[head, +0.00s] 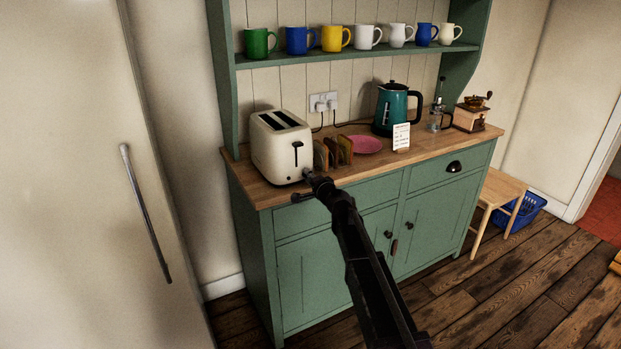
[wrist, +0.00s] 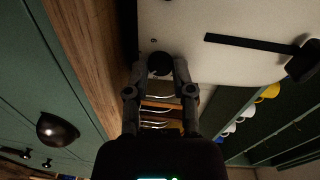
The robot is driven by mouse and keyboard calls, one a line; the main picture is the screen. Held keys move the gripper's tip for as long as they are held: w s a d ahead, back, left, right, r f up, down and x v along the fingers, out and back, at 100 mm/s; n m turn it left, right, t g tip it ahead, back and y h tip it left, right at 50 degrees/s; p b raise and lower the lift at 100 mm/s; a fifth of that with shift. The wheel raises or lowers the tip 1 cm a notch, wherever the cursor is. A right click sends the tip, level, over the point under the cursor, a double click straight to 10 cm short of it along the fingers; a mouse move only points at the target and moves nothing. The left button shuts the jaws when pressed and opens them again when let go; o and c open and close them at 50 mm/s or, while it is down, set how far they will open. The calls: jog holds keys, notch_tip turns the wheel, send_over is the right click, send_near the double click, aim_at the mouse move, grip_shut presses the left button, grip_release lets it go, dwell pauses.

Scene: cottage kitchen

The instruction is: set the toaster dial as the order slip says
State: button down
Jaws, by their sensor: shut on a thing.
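The cream toaster (head: 281,146) stands at the left end of the wooden counter, its lever on the end face towards me. In the wrist view the toaster's end face (wrist: 220,30) fills the top right. The dark round dial (wrist: 160,63) sits low on it, between the fingertips of my gripper (wrist: 160,72). My gripper (head: 312,177) is shut on the dial.
A toast rack with slices (head: 334,152) stands close beside the toaster. A pink plate (head: 365,145), teal kettle (head: 391,108), glass press (head: 437,118) and coffee grinder (head: 470,113) stand further right. Several mugs line the shelf (head: 360,54) above.

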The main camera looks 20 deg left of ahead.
jog(key=shift+m, duration=1)
jog(key=shift+c, duration=2.3)
grip_release()
